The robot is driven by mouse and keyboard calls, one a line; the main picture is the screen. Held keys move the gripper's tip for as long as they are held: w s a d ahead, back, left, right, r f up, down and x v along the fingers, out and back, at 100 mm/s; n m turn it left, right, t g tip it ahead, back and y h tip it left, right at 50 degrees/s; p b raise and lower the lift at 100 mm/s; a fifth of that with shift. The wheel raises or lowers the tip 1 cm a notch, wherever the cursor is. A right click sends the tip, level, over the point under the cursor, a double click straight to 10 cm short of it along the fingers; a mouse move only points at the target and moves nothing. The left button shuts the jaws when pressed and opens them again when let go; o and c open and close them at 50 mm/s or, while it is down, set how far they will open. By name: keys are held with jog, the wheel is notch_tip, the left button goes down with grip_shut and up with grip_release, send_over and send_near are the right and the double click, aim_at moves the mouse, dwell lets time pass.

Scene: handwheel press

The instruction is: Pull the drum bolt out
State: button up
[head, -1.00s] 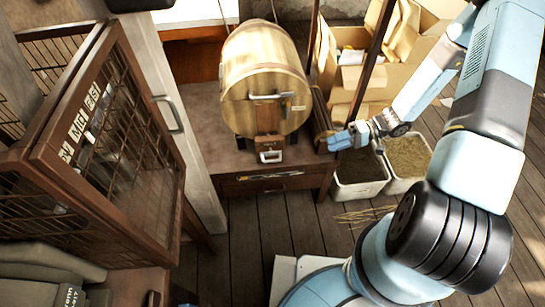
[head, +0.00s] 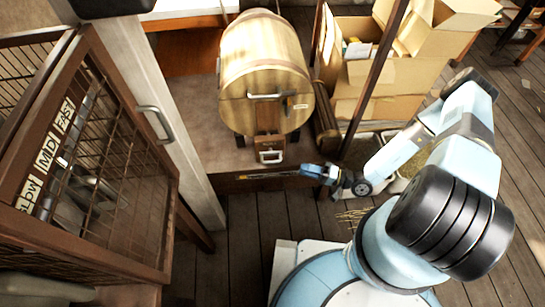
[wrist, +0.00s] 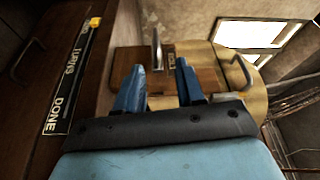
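The wooden drum (head: 262,65) lies on its stand at the centre of the head view. Below its round face, a wooden block (head: 268,147) carries a metal bolt handle (head: 271,157). In the wrist view, this bolt handle (wrist: 156,50) stands just beyond my fingertips, beside a small dark label. My gripper (head: 312,171) is low and to the right of the handle in the head view. The wrist view shows my gripper (wrist: 160,68) open, its two blue fingers apart and nothing clearly between them. Whether a finger touches the handle cannot be told.
A second handle (wrist: 243,75) is on the drum face. A dark "TURNS DONE" strip (wrist: 70,75) with a yellow marker is at left. A mesh-door cabinet (head: 90,165) stands left, cardboard boxes (head: 375,85) right. Wooden floor is open before the stand.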

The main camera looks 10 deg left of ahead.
aim_at(271, 161)
jog(key=shift+t, duration=0.3)
jog(key=a, duration=0.4)
jog(key=w+a, duration=0.1)
jog(key=a, duration=0.9)
jog(key=shift+w+a, duration=0.15)
jog(key=shift+w, duration=0.25)
jog(key=shift+c, duration=0.2)
grip_shut()
